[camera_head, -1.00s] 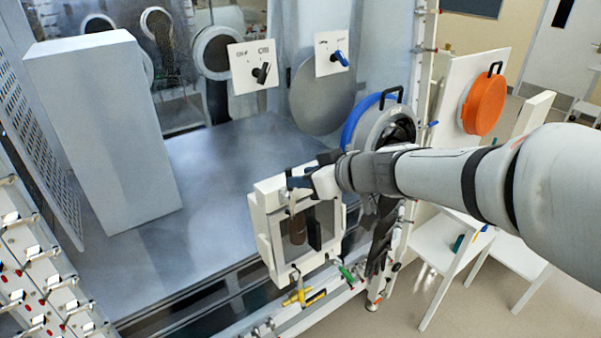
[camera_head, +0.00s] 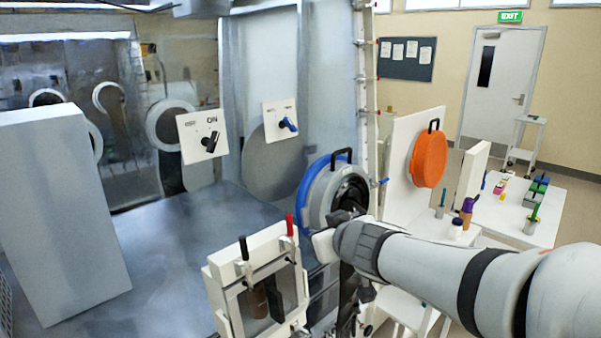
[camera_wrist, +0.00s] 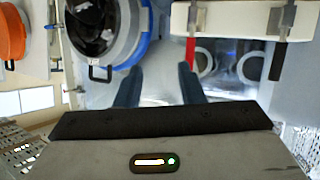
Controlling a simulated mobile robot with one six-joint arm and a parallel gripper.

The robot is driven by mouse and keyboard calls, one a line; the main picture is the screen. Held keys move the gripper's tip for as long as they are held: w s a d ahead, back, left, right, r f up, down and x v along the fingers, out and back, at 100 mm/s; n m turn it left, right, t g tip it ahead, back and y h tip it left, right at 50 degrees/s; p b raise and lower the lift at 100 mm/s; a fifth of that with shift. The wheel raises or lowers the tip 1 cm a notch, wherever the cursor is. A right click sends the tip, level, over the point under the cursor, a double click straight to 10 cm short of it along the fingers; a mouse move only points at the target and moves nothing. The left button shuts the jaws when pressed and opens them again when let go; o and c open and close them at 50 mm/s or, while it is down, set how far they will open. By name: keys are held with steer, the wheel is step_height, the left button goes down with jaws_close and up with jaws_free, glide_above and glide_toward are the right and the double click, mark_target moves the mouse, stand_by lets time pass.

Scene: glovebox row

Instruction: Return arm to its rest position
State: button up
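My gripper shows in the wrist view (camera_wrist: 158,85) as two dark blue fingers, spread apart with nothing between them. In the head view my arm comes in from the right, and its end is beside the round glove port and right of a white box-like frame (camera_head: 222,275); the fingers are hidden there. The port has a blue ring (camera_head: 306,203) and a black handle. It also shows at the upper left in the wrist view (camera_wrist: 138,42). The white frame carries an upright black handle (camera_head: 244,247) and an upright red handle (camera_head: 290,225).
A tall grey block (camera_head: 65,200) stands on the left. Two switch plates (camera_head: 190,145) (camera_head: 271,112) hang behind. An orange round cover (camera_head: 430,160) is on a white panel at right. A white table (camera_head: 548,215) holds small items. A door (camera_head: 500,85) is at the back.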

steer(key=s+d+f+m+h+b, duration=0.2)
steer(key=s+d+f+m+h, duration=0.25)
steer(key=d, duration=0.45)
steer(key=s+f+g+b, duration=0.1)
steer(key=s+f+g, duration=0.3)
steer(key=s, duration=0.4)
steer(key=s+d+f+m+g+b, duration=0.1)
steer(key=s+f+g+b, duration=0.1)
steer(key=s+f+g, duration=0.2)
steer(key=s+f, duration=0.3)
steer(key=s, duration=0.2)
steer(key=shift+d+f+g, duration=0.2)
steer(key=shift+d+g, duration=0.1)
steer(key=shift+g, duration=0.1)
